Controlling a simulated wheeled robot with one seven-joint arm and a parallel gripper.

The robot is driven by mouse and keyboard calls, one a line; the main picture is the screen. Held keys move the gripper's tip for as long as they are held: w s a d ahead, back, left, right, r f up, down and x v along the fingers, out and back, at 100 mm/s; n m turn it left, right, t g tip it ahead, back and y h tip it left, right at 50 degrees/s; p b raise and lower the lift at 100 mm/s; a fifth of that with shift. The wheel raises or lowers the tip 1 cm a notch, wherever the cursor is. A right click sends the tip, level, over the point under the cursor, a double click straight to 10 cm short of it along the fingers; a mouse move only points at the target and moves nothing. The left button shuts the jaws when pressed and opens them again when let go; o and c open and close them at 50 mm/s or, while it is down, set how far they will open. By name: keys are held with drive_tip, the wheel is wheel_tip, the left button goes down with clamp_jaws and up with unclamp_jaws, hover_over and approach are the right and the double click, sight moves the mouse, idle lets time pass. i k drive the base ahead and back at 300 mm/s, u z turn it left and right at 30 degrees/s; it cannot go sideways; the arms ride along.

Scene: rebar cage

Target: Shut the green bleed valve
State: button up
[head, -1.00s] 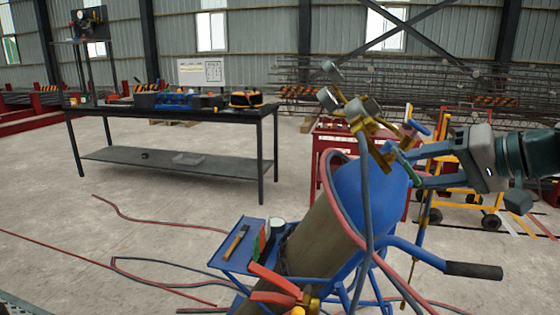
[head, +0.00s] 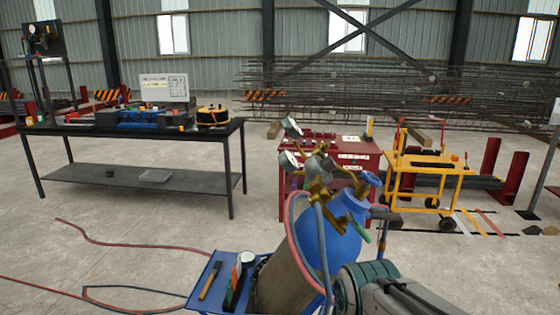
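The blue-topped gas cylinder (head: 316,235) leans in its blue cart at the lower middle. Brass regulators with round gauges (head: 289,161) sit on its top. The green valve lever (head: 366,237) shows on the right side of the cylinder top, slanting down to the right. Whether it is open or shut is too small to tell. My arm's teal wrist (head: 368,284) comes in from the lower right, below the lever and in front of the cart. My gripper's fingers cannot be made out clearly, and the wrist hides part of that area. I see no contact with the lever.
The cart's tray (head: 200,286) holds a hammer and small items. Red and dark hoses (head: 130,243) lie on the floor at left. A black workbench (head: 130,132) stands at the back left. A red cabinet (head: 310,168) and a yellow trolley (head: 428,176) stand behind the cylinder.

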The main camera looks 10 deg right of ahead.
sight(359, 229)
drive_tip(key=z, duration=1.9)
drive_tip(key=i, duration=0.5)
drive_tip(key=u, duration=2)
